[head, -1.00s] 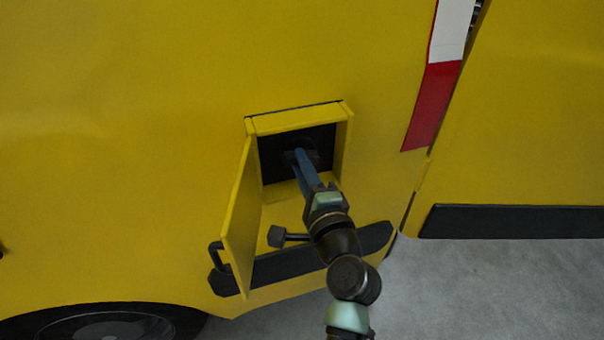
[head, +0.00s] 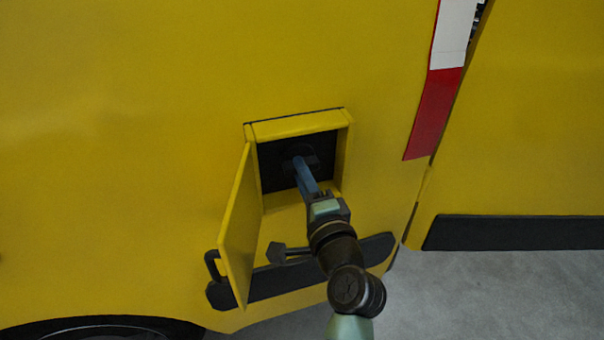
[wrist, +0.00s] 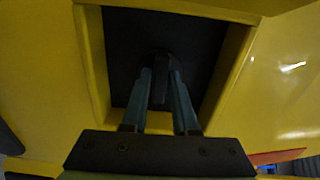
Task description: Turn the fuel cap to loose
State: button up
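The dark fuel cap (wrist: 160,66) sits against the black back wall of a square recess in the yellow vehicle side. In the head view the cap (head: 309,160) is partly hidden behind my fingers. My gripper (head: 297,161) reaches into the recess from the lower right. The dark lighting hides the exact contact. I see no mark showing how far the cap is turned.
The yellow filler door (head: 238,228) hangs open on the left of the recess, with a black handle (head: 214,266) at its edge. A black trim strip (head: 290,270) runs below. Grey floor (head: 490,290) shows at the lower right.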

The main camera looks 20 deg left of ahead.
jog(key=o, duration=0.3)
jog(key=b+v, duration=0.1)
jog(key=v, duration=1.2)
jog(key=shift+b, duration=0.35)
jog(key=w+d+r+n+t+h+p, duration=0.15)
jog(key=r+n, duration=0.25)
jog(key=r, duration=0.7)
jog(key=w+d+r+n+t+h+p, duration=0.1)
jog(key=w+r+n+t+h+p, duration=0.15)
jog(key=r, duration=0.85)
jog(key=s+d+r+n+t+h+p, duration=0.1)
jog(key=s+r+t+h, duration=0.1)
jog(key=r, duration=0.6)
jog(key=s+d+r+n+t+h+p, duration=0.1)
jog(key=s+r+n+t+h, duration=0.1)
jog(key=s+r, duration=0.3)
jog(key=s+d+r+n+t+h+p, duration=0.1)
jog(key=s+r+t, duration=0.3)
jog(key=r, duration=0.8)
jog(key=shift+d+r+n+h, duration=0.1)
jog(key=shift+d+n+h, duration=0.15)
jog(key=shift+h, duration=0.25)
